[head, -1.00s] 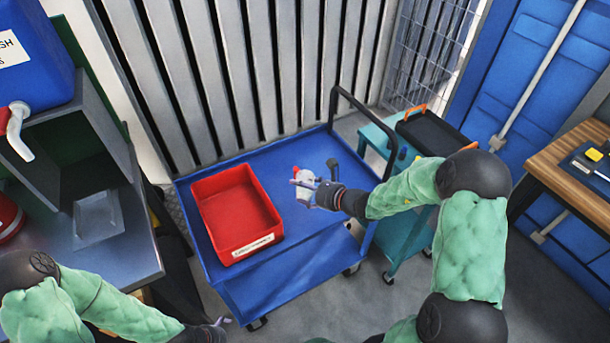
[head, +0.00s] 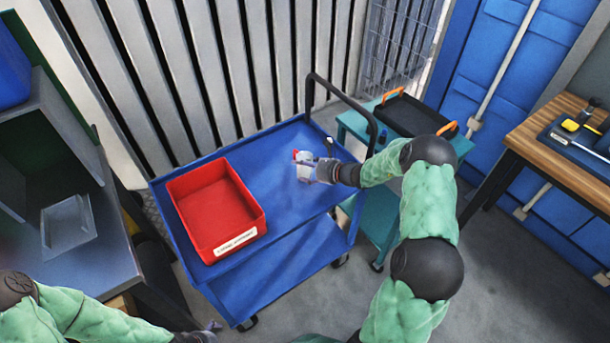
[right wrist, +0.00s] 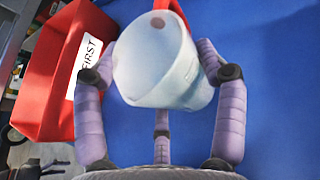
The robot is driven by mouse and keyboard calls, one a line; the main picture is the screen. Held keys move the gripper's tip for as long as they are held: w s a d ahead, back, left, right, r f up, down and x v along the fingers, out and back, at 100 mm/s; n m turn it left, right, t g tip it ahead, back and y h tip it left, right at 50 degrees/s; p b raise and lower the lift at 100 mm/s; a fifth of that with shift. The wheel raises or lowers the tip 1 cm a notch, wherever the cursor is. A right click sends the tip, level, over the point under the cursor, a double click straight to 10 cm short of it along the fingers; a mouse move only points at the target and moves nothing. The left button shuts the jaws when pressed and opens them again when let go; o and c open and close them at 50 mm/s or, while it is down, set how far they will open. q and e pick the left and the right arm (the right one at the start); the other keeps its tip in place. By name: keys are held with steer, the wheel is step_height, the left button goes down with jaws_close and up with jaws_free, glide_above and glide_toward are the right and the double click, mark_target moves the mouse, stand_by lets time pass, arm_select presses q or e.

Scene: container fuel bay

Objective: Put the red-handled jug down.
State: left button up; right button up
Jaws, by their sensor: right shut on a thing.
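The red-handled jug (head: 304,166) is small and whitish, with a bit of red at its upper left, over the right half of the blue cart's top (head: 280,150). My right gripper (head: 318,172) is shut on it. In the right wrist view the pale jug (right wrist: 155,65) sits between the purple fingers of my right gripper (right wrist: 160,85), with red at its top edge. It looks tilted there. I cannot tell whether its base touches the cart. My left gripper (head: 208,332) is at the bottom edge, small and partly cut off, and its fingers are unclear.
A red bin (head: 215,210) stands on the cart's left half; it also shows in the right wrist view (right wrist: 45,95). A black tray with orange handles (head: 408,120) sits on a teal cart at right. A wooden bench (head: 570,165) is far right. Blue cart surface around the jug is clear.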

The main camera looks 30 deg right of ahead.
mark_target(310, 174)
steer(key=shift+w+d+f, duration=0.1)
steer(key=shift+d+f, duration=0.05)
steer(key=shift+f, duration=0.05)
steer(key=shift+w+d+f+b, duration=0.1)
steer(key=shift+f+b, duration=0.8)
steer(key=shift+f, duration=0.7)
steer(key=shift+f, duration=0.2)
steer(key=o, duration=1.3)
